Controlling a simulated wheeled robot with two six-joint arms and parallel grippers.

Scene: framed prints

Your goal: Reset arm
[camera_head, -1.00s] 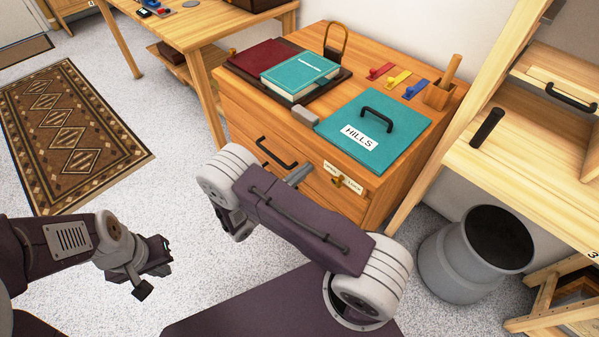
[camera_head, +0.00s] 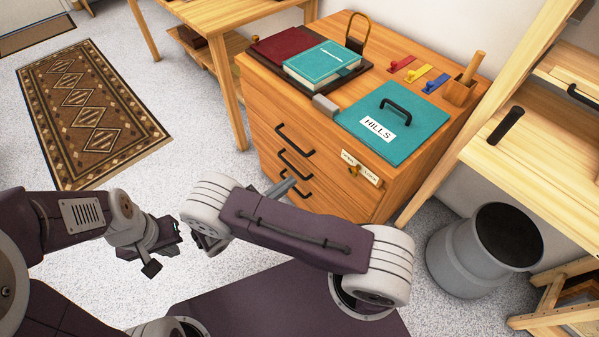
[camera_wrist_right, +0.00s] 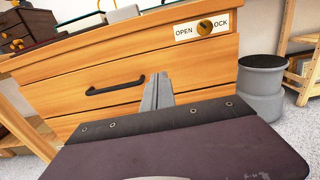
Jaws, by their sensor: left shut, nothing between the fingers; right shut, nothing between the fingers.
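My left gripper (camera_head: 158,248) hangs over the speckled floor at the left of the head view. It is shut and holds nothing. My right forearm crosses the lower middle of the head view and hides most of its gripper. The grey fingers of my right gripper (camera_head: 284,187) show just above that arm, in front of the wooden cabinet (camera_head: 262,112). In the right wrist view the fingers (camera_wrist_right: 157,92) are shut and empty. They appear before the drawer fronts, right of a black handle (camera_wrist_right: 115,85); whether they touch the wood cannot be told.
On the cabinet top are a teal HILLS panel (camera_head: 405,110), a teal book (camera_head: 322,62), a red book (camera_head: 285,47) and coloured hooks (camera_head: 420,74). A grey bin (camera_head: 463,268) stands right of the cabinet. A patterned rug (camera_head: 88,115) lies on open floor at left.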

